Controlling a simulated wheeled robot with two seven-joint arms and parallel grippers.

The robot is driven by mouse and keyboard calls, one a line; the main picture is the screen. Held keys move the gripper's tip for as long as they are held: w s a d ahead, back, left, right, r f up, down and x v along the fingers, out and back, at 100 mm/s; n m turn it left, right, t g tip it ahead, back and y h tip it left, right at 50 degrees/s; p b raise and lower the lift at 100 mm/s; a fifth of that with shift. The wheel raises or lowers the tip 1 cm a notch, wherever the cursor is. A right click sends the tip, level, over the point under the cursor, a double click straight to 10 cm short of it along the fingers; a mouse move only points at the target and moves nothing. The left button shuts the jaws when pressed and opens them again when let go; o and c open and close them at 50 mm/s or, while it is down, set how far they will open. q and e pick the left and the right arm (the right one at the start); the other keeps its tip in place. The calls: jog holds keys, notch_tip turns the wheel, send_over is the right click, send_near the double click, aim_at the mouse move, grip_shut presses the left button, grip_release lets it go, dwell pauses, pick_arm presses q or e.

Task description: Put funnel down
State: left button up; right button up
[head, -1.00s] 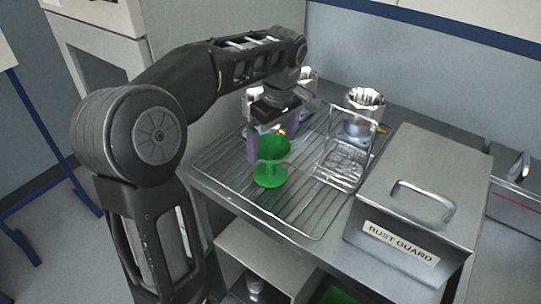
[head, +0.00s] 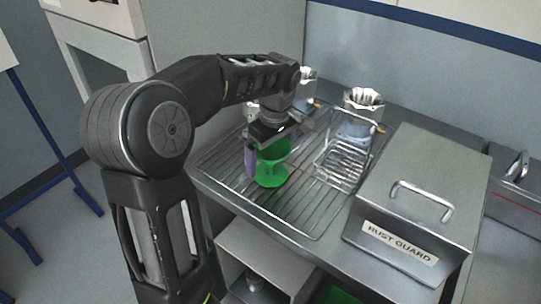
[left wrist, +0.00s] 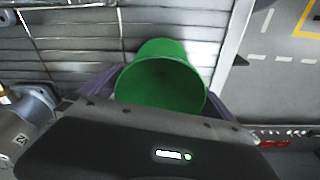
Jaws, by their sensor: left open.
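The green funnel (head: 271,164) stands upright on the wire rack (head: 306,226) in the head view, its wide mouth up. In the left wrist view the funnel (left wrist: 163,80) shows its round open mouth between the purple fingers. My left gripper (head: 264,160) is open around the funnel, one finger on each side of it. The far finger is mostly hidden in the head view, and I cannot tell whether either finger touches the funnel. My right gripper is not in view.
A metal box labelled RUST GUARD (head: 420,195) stands right of the rack. A small wire basket (head: 341,163) and a machined housing (head: 361,112) are behind right; another housing (head: 305,82) is behind the arm. The rack's front right is clear.

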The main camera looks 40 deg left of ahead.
pick_arm(q)
jog(key=shift+c, duration=0.2)
jog(key=c, duration=1.2)
notch_tip(320, 180, up, 8)
jog(key=shift+f, duration=0.2)
notch_tip(320, 180, up, 3)
jog(key=shift+f+p, duration=0.2)
jog(key=shift+p, duration=0.5)
